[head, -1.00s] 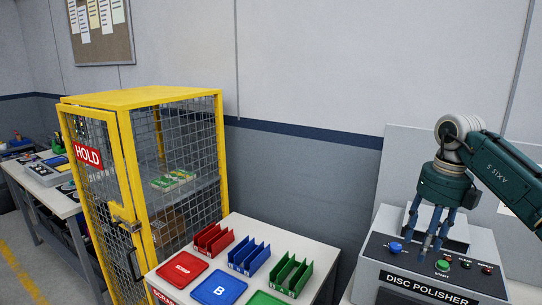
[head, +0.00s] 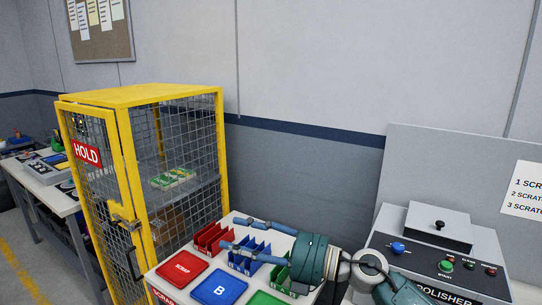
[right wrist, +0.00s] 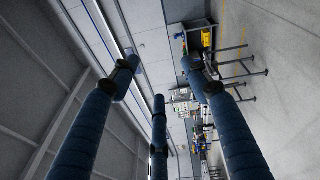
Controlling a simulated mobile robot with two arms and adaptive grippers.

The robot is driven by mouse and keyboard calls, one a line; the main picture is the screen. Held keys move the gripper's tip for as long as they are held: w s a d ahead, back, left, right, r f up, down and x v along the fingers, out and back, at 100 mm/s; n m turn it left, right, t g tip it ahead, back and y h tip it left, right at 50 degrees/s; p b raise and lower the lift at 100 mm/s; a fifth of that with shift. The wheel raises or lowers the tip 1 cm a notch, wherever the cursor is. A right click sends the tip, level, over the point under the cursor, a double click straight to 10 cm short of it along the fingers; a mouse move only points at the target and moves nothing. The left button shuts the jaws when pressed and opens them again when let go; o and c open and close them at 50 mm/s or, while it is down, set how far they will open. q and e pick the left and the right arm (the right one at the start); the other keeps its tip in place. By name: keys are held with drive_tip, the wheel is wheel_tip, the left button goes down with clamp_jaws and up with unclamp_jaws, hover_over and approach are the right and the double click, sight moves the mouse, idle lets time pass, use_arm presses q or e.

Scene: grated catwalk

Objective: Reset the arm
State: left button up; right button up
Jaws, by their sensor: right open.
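My right gripper (head: 240,234) is in the head view, stretched out to the left above the sorting table, its fingers in front of the red, blue and green bins. Its blue fingers are spread apart and nothing is between them. In the right wrist view the fingers (right wrist: 160,100) also stand apart and empty, with the far room behind them. My right arm (head: 395,288) comes in from the bottom right, in front of the disc polisher (head: 480,270). My left gripper is not in view.
A yellow mesh cage (head: 140,95) marked HOLD stands left of the sorting table. The table holds a red bin (head: 208,238), a blue bin (head: 262,249), and red, blue (head: 220,288) and green pads. A workbench (head: 40,180) is at far left.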

drive_tip(key=w+d+m+t+h, duration=0.2)
drive_tip(key=d+m+t+h, duration=0.5)
drive_tip(key=d+m+t, duration=0.8)
drive_tip(key=s+d+f+m+g+h, duration=0.45)
drive_tip(key=f+m, duration=0.25)
drive_tip(key=f, duration=0.3)
drive_tip(key=s+d+f+m+g+h, duration=0.3)
drive_tip(key=d+f+m+h, duration=0.25)
drive_tip(key=f+m, duration=0.3)
drive_tip(key=s+d+f+m+g, duration=0.1)
drive_tip(key=s+f+g, duration=0.55)
drive_tip(key=s, duration=0.75)
drive_tip(key=s+d+f+m+g, duration=0.15)
drive_tip(key=s+f+g, duration=0.25)
drive_tip(key=s+f, duration=0.8)
drive_tip(key=s+f+b, duration=0.3)
drive_tip(key=f, duration=2.2)
drive_tip(key=s+d+f+g+b, duration=0.2)
drive_tip(key=s+f, duration=1.6)
drive_tip(key=f, duration=0.2)
drive_tip(key=shift+d+b, duration=0.35)
drive_tip(key=shift+b, duration=0.05)
